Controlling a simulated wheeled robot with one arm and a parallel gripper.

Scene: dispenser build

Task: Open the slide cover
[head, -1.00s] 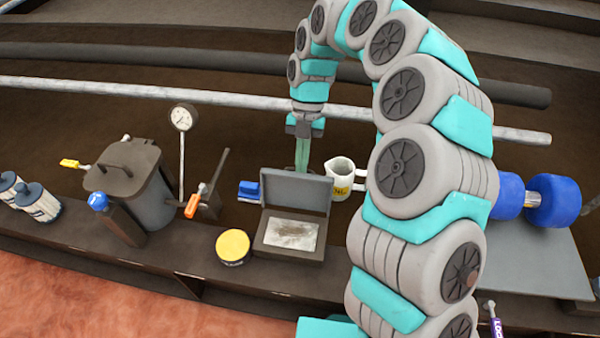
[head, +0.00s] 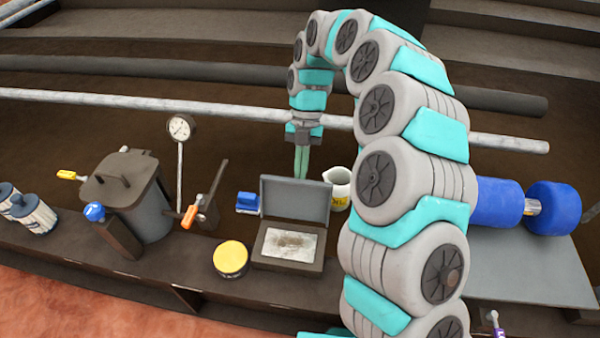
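A dark grey box (head: 262,258) stands on the bench with its grey hinged lid (head: 295,197) raised upright at the back. A pale, scuffed plate (head: 290,244) shows in its base. I cannot tell for sure which part is the slide cover. My gripper (head: 302,162) points down behind the lid's top edge, its two thin green fingers side by side with little or no gap. Nothing shows between them. The fingertips come close to the lid's top edge in the picture, and I cannot tell whether they touch it.
A yellow-topped round tin (head: 231,258) and a blue block (head: 248,202) sit left of the box. A white jug (head: 339,187) is just right of the lid. A lidded canister (head: 143,195) and a gauge (head: 179,128) stand left. A blue dumbbell (head: 553,205) lies right.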

